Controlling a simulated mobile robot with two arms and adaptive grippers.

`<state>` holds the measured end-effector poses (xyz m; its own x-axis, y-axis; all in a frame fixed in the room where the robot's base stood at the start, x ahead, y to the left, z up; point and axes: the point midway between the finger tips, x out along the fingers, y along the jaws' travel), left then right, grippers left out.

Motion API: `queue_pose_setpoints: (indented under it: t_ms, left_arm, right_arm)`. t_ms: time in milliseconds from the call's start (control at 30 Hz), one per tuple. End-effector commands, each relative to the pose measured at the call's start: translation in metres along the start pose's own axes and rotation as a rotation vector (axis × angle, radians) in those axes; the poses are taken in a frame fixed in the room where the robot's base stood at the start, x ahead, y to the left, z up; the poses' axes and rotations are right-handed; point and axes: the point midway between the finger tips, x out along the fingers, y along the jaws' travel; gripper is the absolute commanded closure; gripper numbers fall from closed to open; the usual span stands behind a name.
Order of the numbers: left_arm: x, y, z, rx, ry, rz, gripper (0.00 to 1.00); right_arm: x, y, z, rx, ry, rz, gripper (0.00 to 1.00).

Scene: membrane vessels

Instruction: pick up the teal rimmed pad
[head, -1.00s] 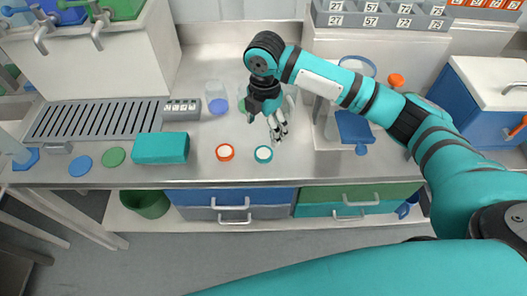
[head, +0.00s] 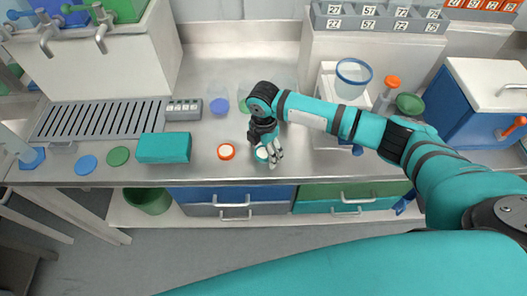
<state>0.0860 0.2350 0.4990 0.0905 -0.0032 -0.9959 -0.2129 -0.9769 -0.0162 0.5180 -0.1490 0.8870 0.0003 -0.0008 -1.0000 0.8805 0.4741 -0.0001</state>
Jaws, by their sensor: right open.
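The teal rimmed pad (head: 262,153) is a small round disc with a pale centre and a teal rim. It lies on the steel counter near the front edge, partly covered by my right gripper. My right gripper (head: 269,159) points down over the pad, with its fingers open around or just above it. I cannot tell whether the fingers touch it.
An orange-rimmed pad (head: 226,152) lies close to the left of the gripper. A teal block (head: 164,148) lies farther left. Clear vessels, one with a blue base (head: 219,106), stand behind. The counter's front edge (head: 330,178) is close.

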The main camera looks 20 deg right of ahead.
Motion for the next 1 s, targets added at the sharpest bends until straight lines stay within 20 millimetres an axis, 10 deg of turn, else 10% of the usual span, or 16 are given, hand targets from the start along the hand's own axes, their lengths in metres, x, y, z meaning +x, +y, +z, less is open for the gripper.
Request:
queue_pose_setpoints:
  t_ms: [433,1000]
  left_arm:
    - [0.0,0.0,0.0,0.0,0.0,0.0,0.6]
    - [0.01,0.001,0.001,0.0,0.001,0.0,0.6]
  right_arm:
    - [-0.001,0.0,0.0,0.001,0.0,0.0,0.65]
    - [-0.021,0.001,0.001,0.001,0.0,0.003,0.66]
